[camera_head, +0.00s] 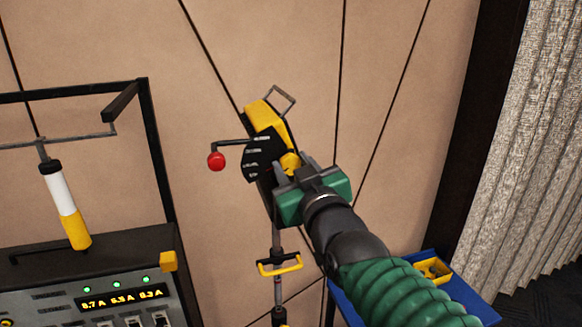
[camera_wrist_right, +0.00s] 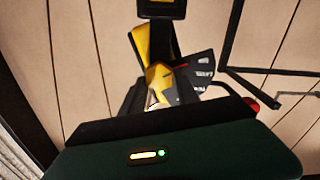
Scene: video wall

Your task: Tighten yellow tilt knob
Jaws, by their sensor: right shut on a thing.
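The yellow tilt knob (camera_head: 290,162) is on the side of a yellow and black head unit (camera_head: 263,117) on a stand. My right gripper (camera_head: 284,172) is at the knob and shut on it; its fingers partly hide the knob. In the right wrist view the knob (camera_wrist_right: 158,78) shows just beyond the gripper body, beside a black dial plate (camera_wrist_right: 196,77) with white marks and a red line. A lever with a red ball (camera_head: 216,161) sticks out to the left of the unit. My left gripper is not in view.
A black-framed console (camera_head: 20,274) with lit yellow digits stands at left, with a white and yellow handle (camera_head: 66,207) hanging above it. A blue table (camera_head: 350,307) with a yellow tray (camera_head: 433,270) is at lower right, behind my right arm. A yellow clamp handle (camera_head: 280,267) is on the stand below.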

